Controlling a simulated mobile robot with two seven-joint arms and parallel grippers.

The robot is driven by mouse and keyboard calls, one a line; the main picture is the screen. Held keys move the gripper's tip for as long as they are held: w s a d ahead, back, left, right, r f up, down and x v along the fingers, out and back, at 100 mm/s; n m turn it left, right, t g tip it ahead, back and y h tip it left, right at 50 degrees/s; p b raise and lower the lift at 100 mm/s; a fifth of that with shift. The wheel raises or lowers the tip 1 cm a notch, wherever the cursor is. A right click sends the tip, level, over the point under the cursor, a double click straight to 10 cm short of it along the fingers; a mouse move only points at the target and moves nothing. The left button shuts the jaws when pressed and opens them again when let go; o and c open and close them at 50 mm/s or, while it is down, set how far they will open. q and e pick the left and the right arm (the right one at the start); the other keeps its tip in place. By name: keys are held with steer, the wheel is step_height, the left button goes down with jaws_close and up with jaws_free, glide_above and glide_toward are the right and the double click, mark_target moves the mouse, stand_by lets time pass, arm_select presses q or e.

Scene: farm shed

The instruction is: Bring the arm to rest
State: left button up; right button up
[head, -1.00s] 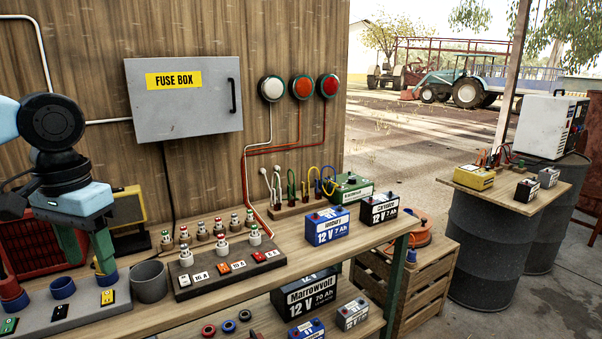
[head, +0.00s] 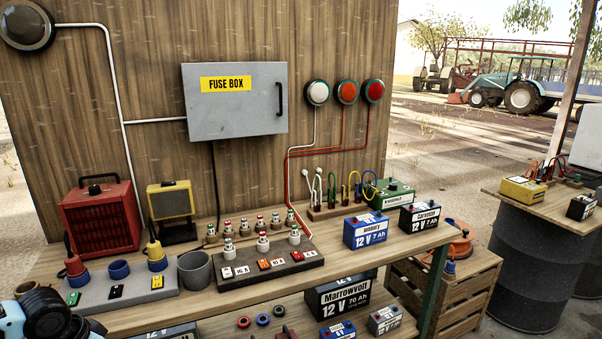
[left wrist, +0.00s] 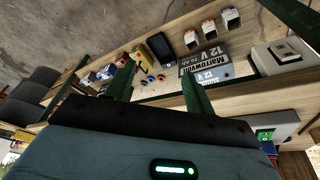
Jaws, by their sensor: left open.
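My left arm shows only at the bottom left corner of the head view, low in front of the workbench (head: 130,312); its gripper is out of that picture. In the left wrist view my left gripper (left wrist: 158,70) has its two green fingers spread wide with nothing between them. Beyond the fingers are the lower shelf and a Marrowvolt battery (left wrist: 205,60), apart from them. On the bench, a yellow plug (head: 155,252) and a red plug (head: 74,264) stand upright at the grey socket board (head: 140,289). My right gripper is in neither view.
A grey cup (head: 195,272), a fuse board (head: 245,277) and two small batteries (head: 366,231) stand on the bench. The lower shelf holds the large Marrowvolt battery (head: 338,297). A wooden crate (head: 450,297) stands to the right.

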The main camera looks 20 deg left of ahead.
arm_select(q)
steer(key=s+d+f+t+p, duration=0.1)
steer(key=s+d+f, duration=0.45)
steer(key=f, duration=0.25)
steer(key=s+d+f+t, duration=0.1)
steer(key=s+d+f, duration=0.4)
steer(key=s+f, duration=0.3)
steer(key=s+d+f+m+t, duration=0.1)
steer(key=s+d, duration=0.1)
steer(key=d, duration=0.9)
steer(key=s+d+t+h+p, duration=0.1)
steer(key=s+d+t, duration=0.1)
steer(key=d, duration=0.8)
steer(key=shift+s+d+f+m+t, duration=0.3)
steer(key=shift+s+d+f+m, duration=0.1)
steer(key=shift+s, duration=0.35)
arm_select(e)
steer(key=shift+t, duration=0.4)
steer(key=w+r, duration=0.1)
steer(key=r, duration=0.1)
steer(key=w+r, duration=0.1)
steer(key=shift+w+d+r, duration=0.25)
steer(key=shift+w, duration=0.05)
